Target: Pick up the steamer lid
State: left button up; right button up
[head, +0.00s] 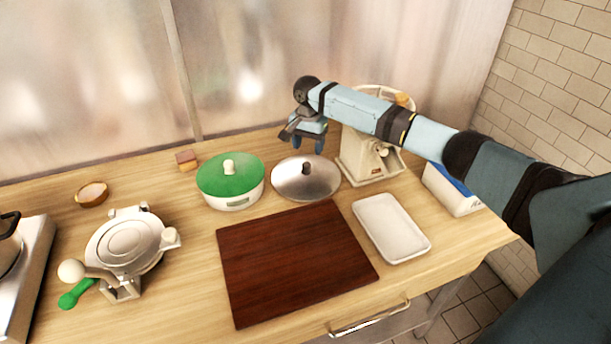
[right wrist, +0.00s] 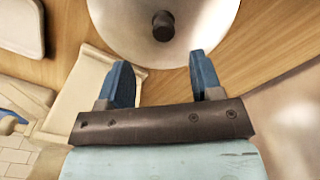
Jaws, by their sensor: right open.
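The steamer lid (head: 299,181) is a shiny silver dome with a small dark knob, lying on the wooden counter between the green-lidded pot and the cream machine. My right gripper (head: 309,142) is open and empty above the lid's far edge. In the right wrist view the lid (right wrist: 125,22) fills the top middle, its dark knob (right wrist: 163,26) ahead of the two blue fingers (right wrist: 162,82). The fingers overlap the lid's rim in that picture, with the knob not between them. I cannot tell whether they touch the rim. My left gripper is not in view.
A green-lidded pot (head: 230,178) stands close left of the lid. A cream machine (head: 362,165) stands close right, beneath my right arm. A dark red board (head: 290,262) and white tray (head: 391,228) lie in front. A silver press (head: 127,242) stands at the left.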

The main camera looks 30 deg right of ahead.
aim_at(306, 163)
notch_tip(306, 163, down, 2)
jog(key=shift+w+f, duration=0.15)
jog(key=shift+f, duration=0.1)
jog(key=shift+a+f+p, duration=0.2)
jog(key=shift+f+p, duration=0.15)
jog(key=shift+f, duration=2.4)
jog(key=c, duration=1)
